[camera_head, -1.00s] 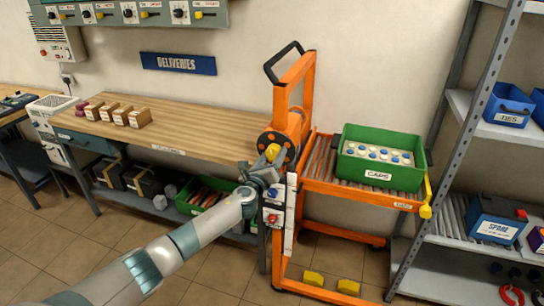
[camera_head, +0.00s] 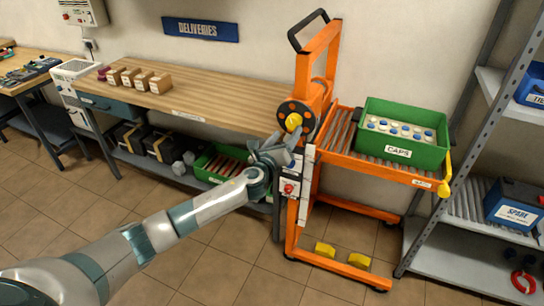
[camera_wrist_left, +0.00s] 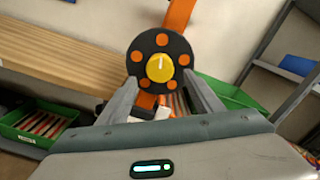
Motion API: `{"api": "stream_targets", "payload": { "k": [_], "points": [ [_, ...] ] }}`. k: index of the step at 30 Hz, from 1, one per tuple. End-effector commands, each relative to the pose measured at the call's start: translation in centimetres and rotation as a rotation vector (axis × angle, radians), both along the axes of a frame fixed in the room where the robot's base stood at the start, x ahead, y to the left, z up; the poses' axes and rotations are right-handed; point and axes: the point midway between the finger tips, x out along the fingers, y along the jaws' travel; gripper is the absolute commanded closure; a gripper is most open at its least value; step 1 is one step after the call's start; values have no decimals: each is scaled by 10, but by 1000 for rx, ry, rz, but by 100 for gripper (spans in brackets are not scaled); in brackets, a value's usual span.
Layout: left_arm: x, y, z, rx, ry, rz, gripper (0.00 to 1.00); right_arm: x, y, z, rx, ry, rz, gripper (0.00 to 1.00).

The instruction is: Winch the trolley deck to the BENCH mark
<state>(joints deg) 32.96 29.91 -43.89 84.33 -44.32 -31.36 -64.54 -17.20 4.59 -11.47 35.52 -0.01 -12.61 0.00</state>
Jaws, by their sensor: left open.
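The orange trolley (camera_head: 302,215) stands at the right end of the bench (camera_head: 200,88). Its roller deck (camera_head: 342,130) carries a green CAPS crate (camera_head: 398,153). The winch wheel (camera_head: 297,117) is a black disc with orange spots and a yellow knob (camera_head: 293,121); in the left wrist view the wheel (camera_wrist_left: 161,42) and knob (camera_wrist_left: 160,67) face me. My left gripper (camera_head: 282,142) is open and empty just in front of the winch; in the wrist view its fingers (camera_wrist_left: 163,92) point at the wheel on either side of the knob. I cannot tell if they touch it. No BENCH mark is readable. My right gripper is not in view.
Cardboard boxes (camera_head: 142,79) stand on the bench. A green crate (camera_head: 213,172) sits on its lower shelf. A grey rack (camera_head: 440,205) with a blue SPARE box (camera_head: 512,203) stands right. Yellow blocks (camera_head: 357,260) lie at the trolley's base. The floor in front is open.

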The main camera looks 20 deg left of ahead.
Motion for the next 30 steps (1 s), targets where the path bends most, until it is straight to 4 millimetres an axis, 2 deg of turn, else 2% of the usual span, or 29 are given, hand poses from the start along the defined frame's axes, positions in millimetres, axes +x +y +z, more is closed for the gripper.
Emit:
{"api": "stream_targets", "payload": {
  "k": [12,18,24,30],
  "points": [
    [-72,2,-3,1,0,-1,40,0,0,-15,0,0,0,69],
    [-99,3,-2,0,1,0,40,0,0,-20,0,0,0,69],
    [-111,3,-1,1,0,-1,40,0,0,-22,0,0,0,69],
    [-113,4,0,1,1,0,40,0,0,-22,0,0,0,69]
  ]
}}
